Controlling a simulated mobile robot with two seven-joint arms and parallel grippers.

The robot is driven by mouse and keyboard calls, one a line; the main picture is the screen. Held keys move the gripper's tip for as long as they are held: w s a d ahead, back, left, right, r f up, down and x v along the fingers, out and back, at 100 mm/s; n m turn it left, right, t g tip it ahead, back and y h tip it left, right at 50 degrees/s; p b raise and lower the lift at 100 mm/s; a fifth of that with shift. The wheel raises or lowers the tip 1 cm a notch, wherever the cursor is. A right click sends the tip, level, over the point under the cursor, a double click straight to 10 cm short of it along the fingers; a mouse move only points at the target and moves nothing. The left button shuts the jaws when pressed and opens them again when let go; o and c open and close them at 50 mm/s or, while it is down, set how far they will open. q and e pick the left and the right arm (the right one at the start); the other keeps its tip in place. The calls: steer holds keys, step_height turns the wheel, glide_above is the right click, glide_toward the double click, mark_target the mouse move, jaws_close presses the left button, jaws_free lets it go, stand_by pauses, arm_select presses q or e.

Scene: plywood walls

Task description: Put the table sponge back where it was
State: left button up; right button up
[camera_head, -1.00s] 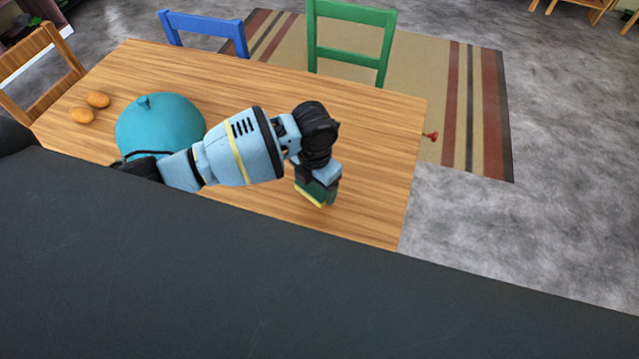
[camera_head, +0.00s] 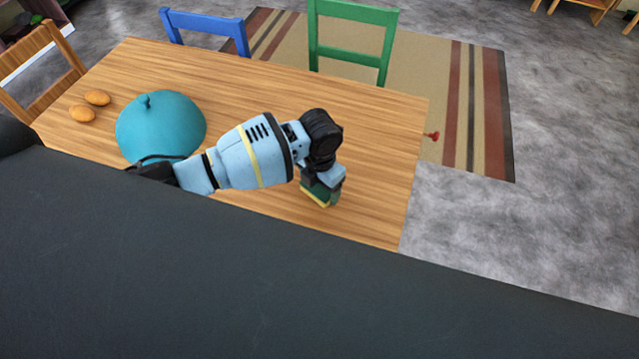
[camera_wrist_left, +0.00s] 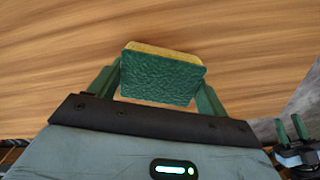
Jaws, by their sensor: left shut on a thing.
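The sponge (camera_wrist_left: 160,77) is green on its scrubbing face with a yellow layer behind it. My left gripper (camera_wrist_left: 158,85) is shut on it, with one green finger at each side in the left wrist view. In the head view the sponge (camera_head: 318,197) shows low under my left gripper (camera_head: 324,190), over the near right part of the wooden table (camera_head: 375,165). I cannot tell whether the sponge touches the tabletop. My right gripper does not show in the head view; a pair of green fingers (camera_wrist_left: 290,128) shows at the right edge of the left wrist view, apart and empty.
A teal domed object (camera_head: 165,125) with a small stem stands on the table's left part. A blue chair (camera_head: 205,28), a green chair (camera_head: 350,40) and a wooden chair (camera_head: 40,75) stand around the table. The table's right side is clear.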

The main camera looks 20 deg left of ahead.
mark_target(319, 186)
arm_select(q)
steer(key=shift+f, duration=0.15)
steer(key=o, duration=1)
steer(key=shift+c, duration=0.2)
step_height(319, 186, up, 12)
steer(key=shift+r+p, duration=0.2)
steer(key=shift+p, duration=0.25)
